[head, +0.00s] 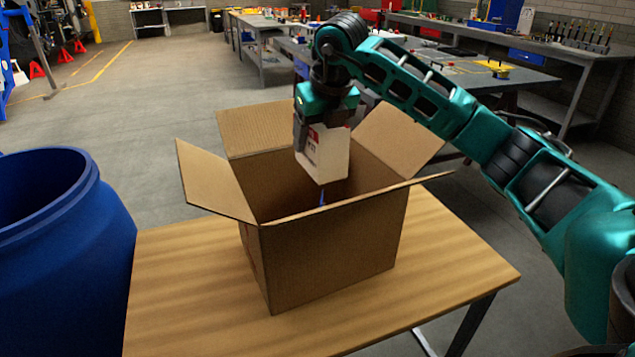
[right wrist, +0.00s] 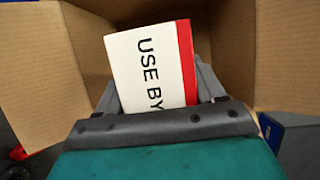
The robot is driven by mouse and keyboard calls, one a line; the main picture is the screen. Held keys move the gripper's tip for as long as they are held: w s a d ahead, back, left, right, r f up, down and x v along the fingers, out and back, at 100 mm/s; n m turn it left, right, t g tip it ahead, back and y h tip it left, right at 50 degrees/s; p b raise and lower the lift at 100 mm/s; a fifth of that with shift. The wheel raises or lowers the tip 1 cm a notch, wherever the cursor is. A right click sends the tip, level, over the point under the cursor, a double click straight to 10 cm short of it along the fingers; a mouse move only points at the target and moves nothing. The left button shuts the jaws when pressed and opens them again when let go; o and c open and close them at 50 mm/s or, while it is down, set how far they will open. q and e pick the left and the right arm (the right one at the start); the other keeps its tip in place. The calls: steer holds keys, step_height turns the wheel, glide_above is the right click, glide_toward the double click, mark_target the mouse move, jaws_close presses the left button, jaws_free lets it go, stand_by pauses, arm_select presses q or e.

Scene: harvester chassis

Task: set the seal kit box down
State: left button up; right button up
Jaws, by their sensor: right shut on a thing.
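The seal kit box (head: 322,153) is a white box with a red strip. In the right wrist view the seal kit box (right wrist: 150,68) shows "USE BY" print and sits between the fingers of my right gripper (right wrist: 158,90). The open cardboard box (head: 330,248) stands on a wooden table (head: 180,290) with its flaps folded out. Its floor is mostly hidden; a small blue thing (head: 322,197) shows inside. My left gripper is not in view.
A blue barrel (head: 70,270) stands left of the table. The cardboard flaps (head: 215,180) stick out around the opening. The table is bare around the cardboard box. Grey workbenches (head: 480,75) with tools and parts stand behind, and open floor lies at the back left.

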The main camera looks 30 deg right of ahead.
mark_target(330, 135)
step_height(330, 135, down, 9)
stand_by(0.4)
steer(key=shift+f, duration=0.1)
steer(key=shift+f+b, duration=0.65)
steer(key=o, duration=1.2)
steer(key=v, duration=0.6)
steer(key=p+v, duration=0.1)
steer(key=v, duration=0.6)
steer(key=shift+w+r, duration=0.2)
